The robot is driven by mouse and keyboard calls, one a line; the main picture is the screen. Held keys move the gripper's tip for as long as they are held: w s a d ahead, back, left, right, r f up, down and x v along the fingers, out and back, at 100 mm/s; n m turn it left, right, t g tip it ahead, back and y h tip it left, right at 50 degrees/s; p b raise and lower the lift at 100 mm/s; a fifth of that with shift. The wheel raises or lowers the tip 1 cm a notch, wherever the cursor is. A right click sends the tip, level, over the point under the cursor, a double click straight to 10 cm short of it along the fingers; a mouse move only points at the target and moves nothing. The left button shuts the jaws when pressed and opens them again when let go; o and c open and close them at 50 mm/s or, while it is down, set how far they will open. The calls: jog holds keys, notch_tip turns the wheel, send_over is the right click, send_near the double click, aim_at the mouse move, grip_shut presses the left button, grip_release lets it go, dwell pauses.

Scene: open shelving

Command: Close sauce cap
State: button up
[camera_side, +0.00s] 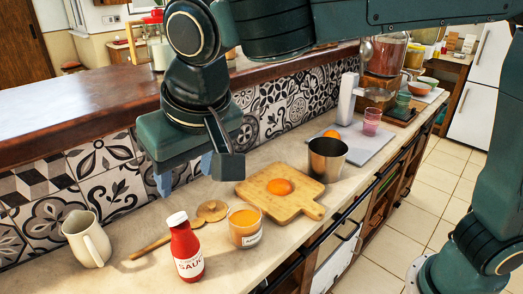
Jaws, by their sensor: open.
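A red sauce bottle (187,251) with a white label stands upright on the counter in the lower middle of the side view. Its white cap (177,219) sits on top of the bottle; I cannot tell whether it is fully closed. My gripper (184,180) hangs above the counter, over and behind the bottle near the tiled wall. Its two pale blue fingers point down and are apart, with nothing seen between them. The gripper is clear of the bottle and cap.
A glass jar of orange sauce (245,230) stands close right of the bottle. A wooden spoon (151,248) lies behind it, and a white pitcher (88,241) stands left. A cutting board (270,204) and a metal cup (326,160) are to the right. The tiled wall (105,187) bounds the counter behind.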

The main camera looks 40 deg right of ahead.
aim_at(182, 221)
jog(key=x, duration=1.3)
jog(key=shift+w+f, duration=0.2)
jog(key=shift+f, duration=0.1)
jog(key=shift+c, duration=0.2)
jog(key=c, duration=0.9)
jog(key=shift+s+f, duration=0.1)
jog(key=shift+s+f+t, duration=0.2)
jog(key=shift+f+t, duration=0.1)
jog(key=shift+t, duration=0.5)
jog(key=shift+s+f+t, duration=0.2)
jog(key=shift+f+t, duration=0.05)
jog(key=shift+t, duration=0.55)
jog(key=o, duration=0.9)
jog(key=shift+o, duration=0.2)
